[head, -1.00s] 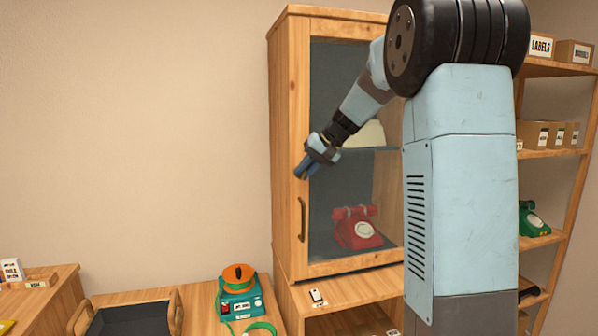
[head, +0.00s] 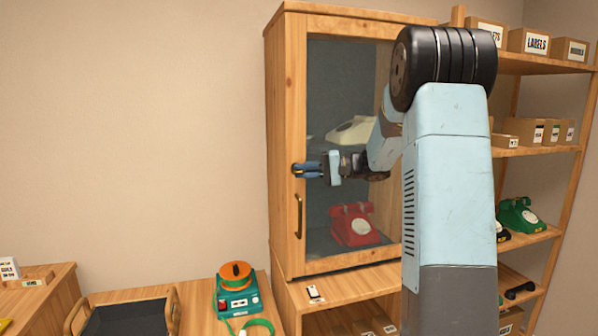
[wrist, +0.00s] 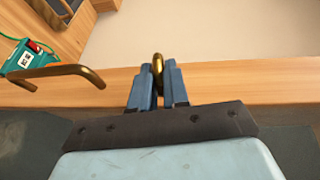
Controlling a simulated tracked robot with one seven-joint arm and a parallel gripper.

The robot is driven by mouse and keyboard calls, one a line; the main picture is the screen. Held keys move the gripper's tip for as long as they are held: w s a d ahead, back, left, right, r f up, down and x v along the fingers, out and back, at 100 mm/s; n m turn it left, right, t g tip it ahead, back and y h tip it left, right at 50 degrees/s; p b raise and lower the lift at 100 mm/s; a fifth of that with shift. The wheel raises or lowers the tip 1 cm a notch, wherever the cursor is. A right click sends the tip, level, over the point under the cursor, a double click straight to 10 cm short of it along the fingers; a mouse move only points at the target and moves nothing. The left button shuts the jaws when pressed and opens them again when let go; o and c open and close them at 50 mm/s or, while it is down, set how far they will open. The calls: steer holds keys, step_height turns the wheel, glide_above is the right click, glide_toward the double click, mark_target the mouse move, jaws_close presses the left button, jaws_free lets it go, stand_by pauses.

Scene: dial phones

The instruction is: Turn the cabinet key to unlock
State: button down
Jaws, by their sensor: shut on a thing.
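The wooden cabinet (head: 285,140) has a glass-front door, which looks shut. A brass key (wrist: 158,68) shows in the wrist view, its rounded bow between my two blue fingers. My gripper (head: 298,170) is at the left frame of the door, above the curved brass handle (head: 299,216). In the wrist view my gripper (wrist: 158,80) is shut on the key. The key's shaft and the lock are hidden. The handle also shows at the left of the wrist view (wrist: 62,74).
A red dial phone (head: 353,226) and a cream one (head: 352,131) stand behind the glass. Shelves with boxes and a green phone (head: 520,215) are at the right. A teal device (head: 236,295) and a dark tray (head: 125,318) sit below left.

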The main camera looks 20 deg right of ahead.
steer(key=shift+f+y, duration=0.2)
steer(key=shift+y, duration=0.3)
steer(key=shift+m+t, duration=0.3)
steer(key=c, duration=1.2)
jaws_free()
steer(key=shift+d, duration=0.1)
steer(key=v, duration=1.3)
steer(key=shift+d+f, duration=0.2)
steer(key=shift+d, duration=0.2)
